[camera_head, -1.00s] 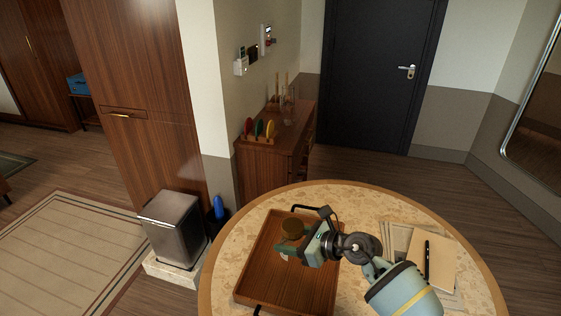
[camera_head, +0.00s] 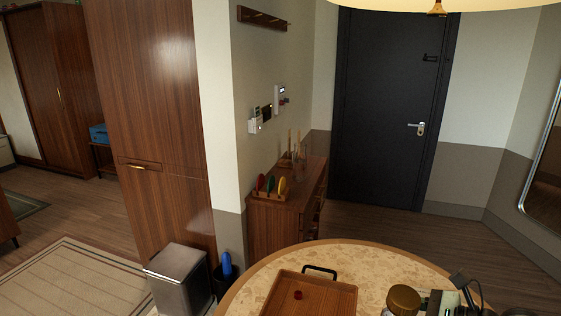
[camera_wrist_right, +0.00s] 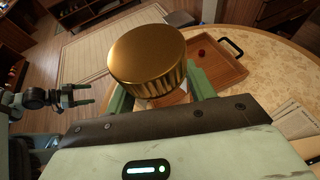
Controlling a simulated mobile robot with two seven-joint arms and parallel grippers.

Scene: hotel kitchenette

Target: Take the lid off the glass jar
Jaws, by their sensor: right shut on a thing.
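The glass jar's round gold lid (camera_wrist_right: 147,58) fills the middle of the right wrist view, with a ribbed rim. It also shows at the bottom edge of the head view (camera_head: 404,299). My right gripper (camera_wrist_right: 162,98) has a green finger on each side just below the lid and is shut on the jar. The jar's clear body is mostly hidden under the lid and between the fingers; the lid looks seated on it. My left gripper (camera_wrist_right: 83,95) is at the left of the right wrist view, away from the jar, with its fingers apart and empty.
A wooden tray (camera_head: 335,289) with black handles lies on the round table (camera_head: 385,259); a small red object (camera_head: 298,295) is in it. Papers (camera_wrist_right: 299,122) lie at the table's right. A bin (camera_head: 180,279) stands on the floor at left.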

